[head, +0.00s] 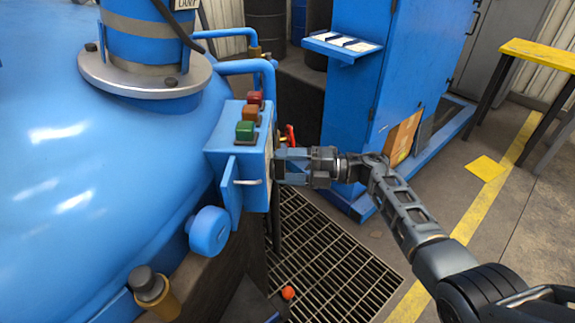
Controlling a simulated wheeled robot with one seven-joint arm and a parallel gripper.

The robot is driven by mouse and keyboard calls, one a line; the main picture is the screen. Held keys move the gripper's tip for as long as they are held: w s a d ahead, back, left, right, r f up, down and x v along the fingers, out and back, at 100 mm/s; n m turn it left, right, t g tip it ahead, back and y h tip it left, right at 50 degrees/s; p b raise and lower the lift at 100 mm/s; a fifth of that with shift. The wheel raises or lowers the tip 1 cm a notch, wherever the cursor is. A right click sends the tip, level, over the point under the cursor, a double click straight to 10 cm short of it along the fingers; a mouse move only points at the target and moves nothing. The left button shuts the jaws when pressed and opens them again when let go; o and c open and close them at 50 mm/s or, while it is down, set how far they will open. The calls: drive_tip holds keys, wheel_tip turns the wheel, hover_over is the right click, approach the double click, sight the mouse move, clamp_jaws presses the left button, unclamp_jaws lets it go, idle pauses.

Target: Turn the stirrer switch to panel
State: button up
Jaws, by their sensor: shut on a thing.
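A blue control box (240,155) is mounted on the side of the big blue vessel. Red, orange and green buttons sit on its top. My gripper (280,166) reaches in from the right, with its fingertips at the box's right-hand face. It is shut on a small part there, which I take to be the stirrer switch. The jaws and the angle of the face hide the switch, so its position and markings cannot be read. A small red part (290,134) shows just above my gripper.
The blue vessel (90,160) fills the left side. The box's blue door (230,190), with a handle, stands out in front. A blue cabinet (400,70) stands behind my arm. Floor grating (330,260) lies below, with a small orange ball-like thing (288,293) at its edge.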

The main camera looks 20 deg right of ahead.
idle(0.3)
drive_tip(key=o, duration=1)
drive_tip(key=shift+o, duration=0.2)
drive_tip(key=shift+d, duration=0.1)
drive_tip(key=b+v, duration=0.1)
drive_tip(key=v, duration=0.6)
drive_tip(key=shift+s+d, duration=0.25)
drive_tip(key=shift+d, duration=0.05)
